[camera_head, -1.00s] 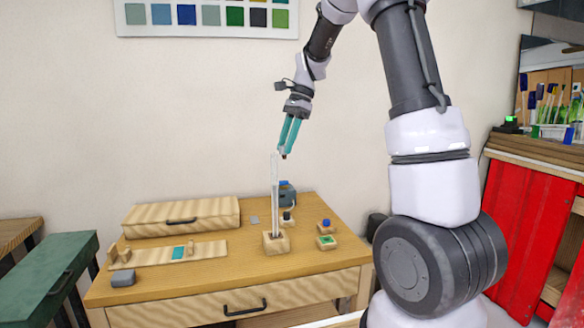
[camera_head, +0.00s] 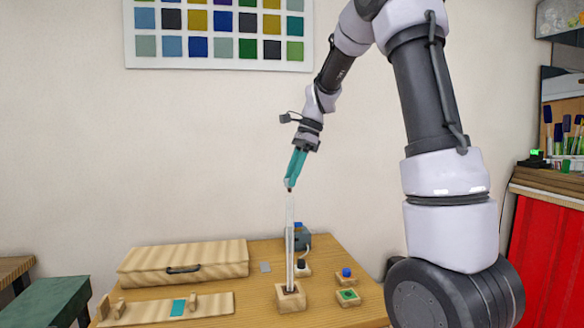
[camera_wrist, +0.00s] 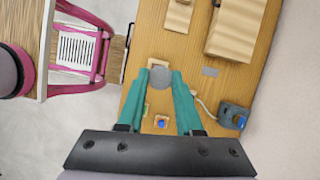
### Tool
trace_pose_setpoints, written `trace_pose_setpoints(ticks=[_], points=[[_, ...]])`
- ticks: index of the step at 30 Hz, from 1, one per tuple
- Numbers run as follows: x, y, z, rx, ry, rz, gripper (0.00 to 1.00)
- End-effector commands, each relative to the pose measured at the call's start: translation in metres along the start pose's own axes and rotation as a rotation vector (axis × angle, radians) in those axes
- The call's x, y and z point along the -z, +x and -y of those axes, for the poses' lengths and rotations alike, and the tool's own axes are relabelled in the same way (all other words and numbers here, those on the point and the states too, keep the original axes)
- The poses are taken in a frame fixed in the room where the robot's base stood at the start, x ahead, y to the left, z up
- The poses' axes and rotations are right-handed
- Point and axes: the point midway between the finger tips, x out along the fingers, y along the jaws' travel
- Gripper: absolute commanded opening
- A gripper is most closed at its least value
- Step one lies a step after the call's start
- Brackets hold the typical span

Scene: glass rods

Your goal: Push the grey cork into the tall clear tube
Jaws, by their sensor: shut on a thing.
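The tall clear tube (camera_head: 290,240) stands upright in a wooden block (camera_head: 291,299) on the table. My gripper (camera_head: 291,182) points down with its teal fingers shut on the grey cork (camera_wrist: 160,82). In the wrist view, the cork is a round grey disc between the fingertips (camera_wrist: 161,75). In the head view, only a small dark tip of it shows below the fingers, in line with the tube's top and very close to it. I cannot tell whether they touch. In the wrist view, the cork hides whatever is straight beneath it, and I cannot make out the tube.
A grey device with a blue top (camera_head: 302,238) stands behind the tube. Small blocks with a blue knob (camera_head: 346,273) and a green top (camera_head: 348,295) sit to its right.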

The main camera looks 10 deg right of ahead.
Motion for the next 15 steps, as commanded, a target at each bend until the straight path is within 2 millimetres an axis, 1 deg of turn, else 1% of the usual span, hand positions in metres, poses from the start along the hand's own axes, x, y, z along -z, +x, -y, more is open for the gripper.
trace_pose_setpoints(ticks=[3, 6, 15], points=[[0.004, 0.009, 0.0, -0.001, 0.0, 0.001, 0.0], [0.006, 0.014, 0.0, -0.001, 0.0, 0.0, 0.0], [0.007, 0.016, 0.0, 0.0, -0.001, 0.0, 0.0]])
